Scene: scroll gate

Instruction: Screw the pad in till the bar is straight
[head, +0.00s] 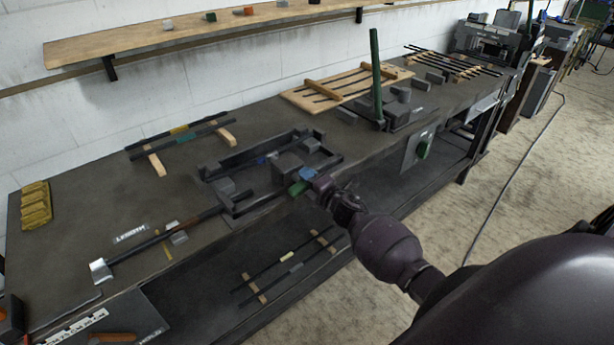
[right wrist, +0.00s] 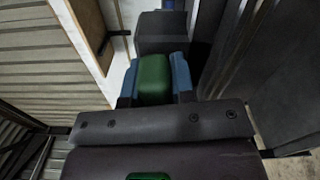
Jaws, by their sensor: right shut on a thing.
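A dark frame fixture (head: 240,160) sits at the front edge of the bench with a grey block inside it. A long dark bar (head: 150,243) runs left from the fixture to a silver end piece (head: 101,271). I cannot tell how straight the bar is. The green pad (head: 297,188) is at the fixture's front right. My right gripper (head: 303,181) is shut on this pad; in the right wrist view its blue fingertips flank the green pad (right wrist: 154,80). A dark block behind the pad shows there too. Any screw thread is hidden. My left gripper is not in view.
Two rods on wooden strips (head: 180,135) lie behind the fixture. Yellow pieces (head: 36,205) lie far left. A green post (head: 376,75) and a wooden rack (head: 345,88) stand to the right. A low shelf (head: 290,265) holds more rods. The bench's left middle is mostly clear.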

